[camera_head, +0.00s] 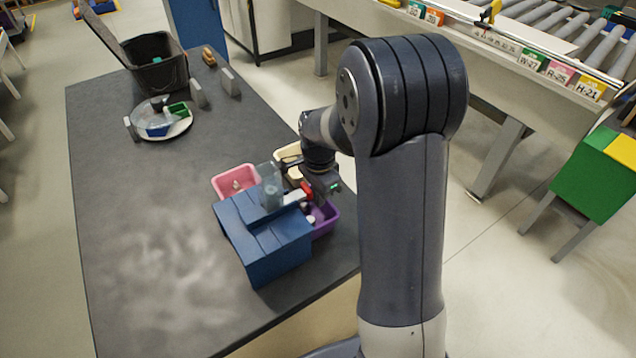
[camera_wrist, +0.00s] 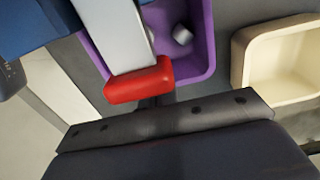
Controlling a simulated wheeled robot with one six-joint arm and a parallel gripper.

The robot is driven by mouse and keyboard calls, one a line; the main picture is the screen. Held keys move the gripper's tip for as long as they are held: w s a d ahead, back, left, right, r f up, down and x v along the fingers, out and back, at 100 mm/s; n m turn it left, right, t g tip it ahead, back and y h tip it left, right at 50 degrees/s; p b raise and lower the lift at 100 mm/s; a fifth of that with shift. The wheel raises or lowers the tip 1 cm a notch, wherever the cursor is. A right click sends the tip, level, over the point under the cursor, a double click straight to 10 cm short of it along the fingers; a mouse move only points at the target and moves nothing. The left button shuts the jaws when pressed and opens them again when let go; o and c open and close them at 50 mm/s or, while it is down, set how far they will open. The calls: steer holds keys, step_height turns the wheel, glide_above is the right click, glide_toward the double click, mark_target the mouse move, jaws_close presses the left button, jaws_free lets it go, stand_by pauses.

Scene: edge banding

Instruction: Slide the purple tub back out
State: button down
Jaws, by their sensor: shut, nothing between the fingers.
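The purple tub (camera_head: 326,221) stands at the right side of the blue box (camera_head: 268,243), with its left part hidden by the box. In the wrist view the purple tub (camera_wrist: 205,55) shows its open top with small pale pieces inside. A pale bar with a red end (camera_wrist: 140,82) crosses over the tub's near edge in that view; it also shows beside the blue box in the head view. My gripper (camera_head: 312,186) is low, beside the red end and just above the tub. It is shut with nothing held. The fingertips are mostly hidden, and contact cannot be told.
A pink tub (camera_head: 234,178) and a cream tub (camera_wrist: 284,62) stand close behind. The table's left front is clear.

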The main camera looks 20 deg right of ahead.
steer(key=shift+f, duration=1.2)
steer(key=d, duration=0.2)
steer(key=w+d, duration=0.1)
steer(key=d, duration=0.1)
steer(key=w+d, duration=0.1)
steer(key=d, duration=0.1)
steer(key=shift+d, duration=0.3)
step_height(320, 180, up, 11)
steer(key=shift+f, duration=0.15)
